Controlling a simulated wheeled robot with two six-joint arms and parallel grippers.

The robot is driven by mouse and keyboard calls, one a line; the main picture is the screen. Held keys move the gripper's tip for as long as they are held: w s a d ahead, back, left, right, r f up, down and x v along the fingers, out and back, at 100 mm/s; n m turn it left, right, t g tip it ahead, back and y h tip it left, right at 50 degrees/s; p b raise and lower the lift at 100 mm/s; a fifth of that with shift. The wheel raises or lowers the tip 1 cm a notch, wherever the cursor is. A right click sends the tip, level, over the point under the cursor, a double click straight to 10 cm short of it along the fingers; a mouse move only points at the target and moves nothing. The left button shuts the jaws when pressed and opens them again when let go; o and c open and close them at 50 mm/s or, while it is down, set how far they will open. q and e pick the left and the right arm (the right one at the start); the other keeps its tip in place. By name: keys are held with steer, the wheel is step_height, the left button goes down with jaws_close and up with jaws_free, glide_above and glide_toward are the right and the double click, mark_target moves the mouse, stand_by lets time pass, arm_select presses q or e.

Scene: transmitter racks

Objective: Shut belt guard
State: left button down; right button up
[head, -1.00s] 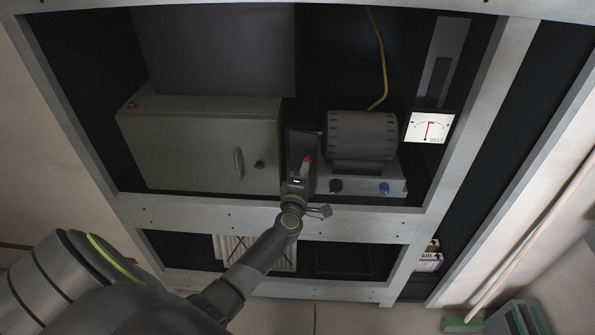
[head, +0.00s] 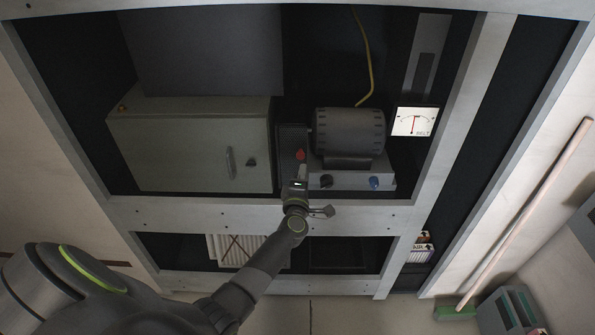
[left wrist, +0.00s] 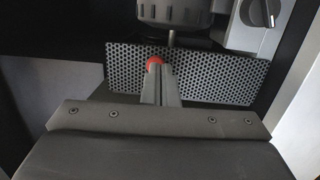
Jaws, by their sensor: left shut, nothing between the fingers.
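The belt guard (left wrist: 215,75) is a grey perforated metal plate, broad across the left wrist view. In the head view the guard (head: 291,139) is a narrow dark panel left of the motor. Its red knob (left wrist: 155,63) also shows in the head view (head: 300,155). My left gripper (left wrist: 160,85) has its fingers shut and empty, with the tips right at the knob; I cannot tell whether they touch it. In the head view the gripper (head: 299,171) is just below the knob. How far the guard stands open is unclear. My right gripper is out of view.
The dark motor (head: 349,132) sits on a grey base with black and blue knobs. A grey box (head: 190,150) with a handle stands to the left. A BELT gauge (head: 414,122) is on the right. The rack's front beam (head: 180,213) runs below.

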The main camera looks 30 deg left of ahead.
arm_select(q)
steer(key=w+d+r+v, duration=0.1)
steer(key=v, duration=1)
steer(key=s+f+m+g+h+b, duration=0.15)
steer(key=s+f+m, duration=0.4)
steer(key=f, duration=0.55)
steer(key=s+d+f+m+g+h, duration=0.1)
steer(key=s+f+m+g+h, duration=0.2)
steer(key=s+f, duration=0.6)
steer(key=s+f+m+g+h+b, duration=0.1)
steer(key=s+f+m+g, duration=0.4)
steer(key=f, duration=0.9)
steer(key=s+a+f+m+g, duration=0.1)
steer(key=s+f, duration=0.3)
steer(key=s, duration=0.5)
steer(key=s+a+f+m+g, duration=0.1)
steer(key=s+f+m+g, duration=0.2)
steer(key=s, duration=0.7)
steer(key=s+a+f+m+g, duration=0.1)
steer(key=s+f+m, duration=0.3)
steer(key=s, duration=0.6)
step_height(320, 180, down, 2)
steer(key=shift+a+f+g, duration=0.1)
steer(key=shift+a+g, duration=0.3)
steer(key=shift+g, duration=0.45)
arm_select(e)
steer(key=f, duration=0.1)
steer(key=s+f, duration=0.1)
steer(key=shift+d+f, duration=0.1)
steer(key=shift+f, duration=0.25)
